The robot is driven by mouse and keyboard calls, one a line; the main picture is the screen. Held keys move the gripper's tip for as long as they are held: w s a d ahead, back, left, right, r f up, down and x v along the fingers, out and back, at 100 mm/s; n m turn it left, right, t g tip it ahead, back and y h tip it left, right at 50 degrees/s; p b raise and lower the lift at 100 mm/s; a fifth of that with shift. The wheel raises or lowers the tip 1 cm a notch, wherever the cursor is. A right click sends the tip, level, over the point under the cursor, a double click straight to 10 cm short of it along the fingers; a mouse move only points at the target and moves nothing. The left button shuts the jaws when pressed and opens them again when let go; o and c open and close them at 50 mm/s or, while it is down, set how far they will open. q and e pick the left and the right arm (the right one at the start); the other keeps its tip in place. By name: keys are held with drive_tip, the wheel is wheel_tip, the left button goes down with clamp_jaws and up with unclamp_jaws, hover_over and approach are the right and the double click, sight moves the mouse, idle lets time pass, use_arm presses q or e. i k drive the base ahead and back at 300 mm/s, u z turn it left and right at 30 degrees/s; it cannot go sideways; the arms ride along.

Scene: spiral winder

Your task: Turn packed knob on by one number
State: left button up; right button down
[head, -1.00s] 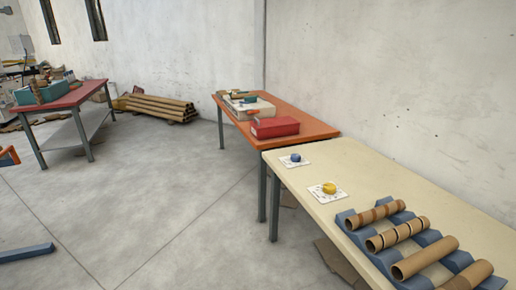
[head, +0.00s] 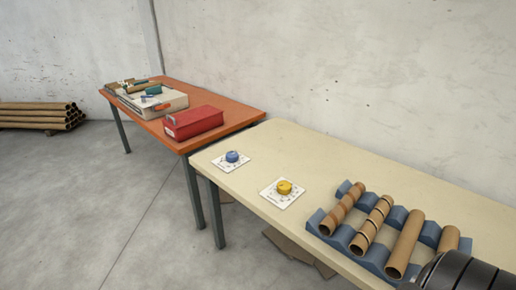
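Two dial knobs sit on white square cards near the left end of the cream table (head: 300,150). The blue knob (head: 232,156) is nearer the far left corner. The yellow knob (head: 284,187) is to its right and closer to me. Each card has small markings around its knob, too small to read, so I cannot tell which knob is the packed one or what number either points to. Neither of my grippers is in view. A dark part of my arm shows at the bottom right corner, and nothing touches the knobs.
A blue cradle rack (head: 325,222) holding several cardboard tubes (head: 405,243) lies right of the knobs. An orange table (head: 240,104) behind carries a red box (head: 193,122) and a pale box (head: 165,104). Tubes (head: 40,116) are stacked on the floor at left.

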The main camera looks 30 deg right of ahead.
sight(231, 157)
drive_tip(key=z, duration=0.8)
drive_tip(key=i, duration=0.8)
drive_tip(key=z, duration=0.75)
